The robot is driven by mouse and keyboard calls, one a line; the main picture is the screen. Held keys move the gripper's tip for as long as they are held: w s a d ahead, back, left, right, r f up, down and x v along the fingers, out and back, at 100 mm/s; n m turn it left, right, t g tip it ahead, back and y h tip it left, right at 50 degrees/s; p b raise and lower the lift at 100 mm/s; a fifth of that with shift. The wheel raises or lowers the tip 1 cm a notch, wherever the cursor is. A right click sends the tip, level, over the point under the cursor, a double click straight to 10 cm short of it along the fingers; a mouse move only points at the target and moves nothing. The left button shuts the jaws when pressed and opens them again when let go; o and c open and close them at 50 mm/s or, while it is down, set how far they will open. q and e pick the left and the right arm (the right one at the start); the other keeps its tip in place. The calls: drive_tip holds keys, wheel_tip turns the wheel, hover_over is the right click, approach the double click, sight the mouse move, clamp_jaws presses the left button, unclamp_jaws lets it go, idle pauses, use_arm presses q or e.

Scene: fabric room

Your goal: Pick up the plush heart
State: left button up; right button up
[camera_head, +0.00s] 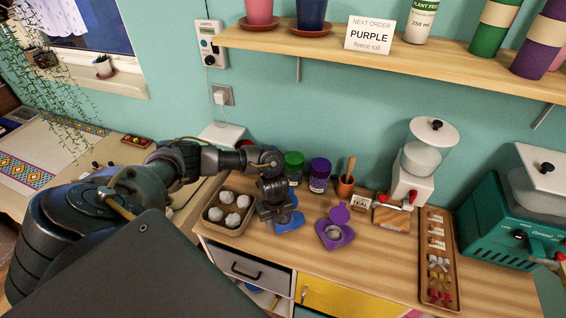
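A blue item (290,222), possibly heart-shaped, lies on the wooden counter and is partly hidden by my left gripper. A purple heart-shaped item (335,236) with a pale round spot in its middle lies just to its right, with a rounded purple piece behind it. I cannot tell which of these is the plush heart. My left gripper (274,214) points down over the left side of the blue item. Its fingertips are small and dark, so I cannot tell their opening or whether they touch it. My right gripper is not in view.
A tray of white balls (228,212) stands close left of the gripper. A long sorting tray (438,260) and teal machine (510,225) are right. The front middle counter is clear.

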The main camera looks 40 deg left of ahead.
use_arm(q)
clamp_jaws()
drive_tip(key=shift+r, duration=0.15)
